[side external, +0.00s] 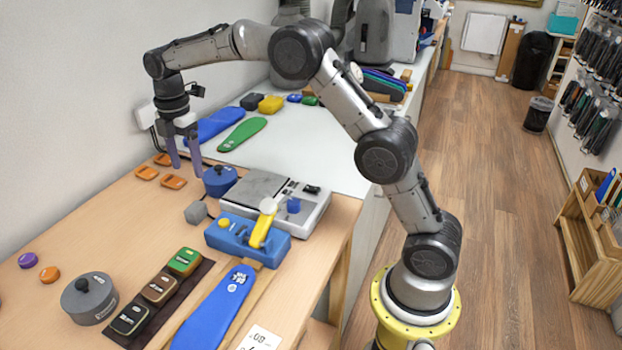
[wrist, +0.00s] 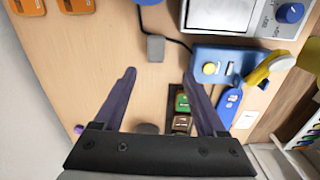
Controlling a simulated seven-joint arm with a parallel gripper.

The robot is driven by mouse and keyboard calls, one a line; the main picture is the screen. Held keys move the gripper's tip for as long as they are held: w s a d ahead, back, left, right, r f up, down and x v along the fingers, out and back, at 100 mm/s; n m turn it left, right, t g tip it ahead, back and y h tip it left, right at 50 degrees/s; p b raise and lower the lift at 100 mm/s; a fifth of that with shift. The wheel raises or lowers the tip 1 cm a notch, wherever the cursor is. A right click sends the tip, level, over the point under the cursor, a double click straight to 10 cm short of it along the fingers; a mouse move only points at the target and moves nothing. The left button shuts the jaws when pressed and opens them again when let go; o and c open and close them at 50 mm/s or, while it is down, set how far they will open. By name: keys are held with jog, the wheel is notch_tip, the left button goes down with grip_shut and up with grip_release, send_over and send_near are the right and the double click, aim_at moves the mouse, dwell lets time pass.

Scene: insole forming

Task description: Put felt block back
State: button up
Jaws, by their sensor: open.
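A small grey block (side external: 196,212), the likeliest felt block, sits on the wooden table left of the blue clamp device. It also shows in the wrist view (wrist: 155,47), just beyond my fingertips, with a dark cord close by. My gripper (side external: 184,170) is open and empty, pointing down over the table behind the block. In the wrist view my gripper (wrist: 160,73) has its two purple fingers spread wide with nothing between them. No marked place for the block is evident.
A blue round pot (side external: 219,180) stands close right of my gripper, orange pieces (side external: 172,182) to its left. A grey scale-like machine (side external: 270,195) and the blue clamp device (side external: 235,235) stand to the right. A dark strip with several coloured blocks (side external: 158,290) lies in front.

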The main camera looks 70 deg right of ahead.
jog(key=s+a+r+m+t, duration=0.1)
jog(key=s+r+m+t, duration=0.1)
jog(key=s+r+m, duration=0.6)
jog(key=s+r+m+t, duration=0.1)
jog(key=s+r, duration=0.2)
jog(key=s, duration=0.8)
jog(key=s+f+m+t, duration=0.1)
jog(key=s+m, duration=0.3)
jog(key=s, duration=0.4)
jog(key=s+f+m+t, duration=0.1)
jog(key=s+f+m, duration=0.3)
jog(key=s, duration=0.5)
jog(key=shift+s+a+f, duration=0.15)
jog(key=shift+s+a, duration=0.05)
jog(key=shift+a, duration=0.15)
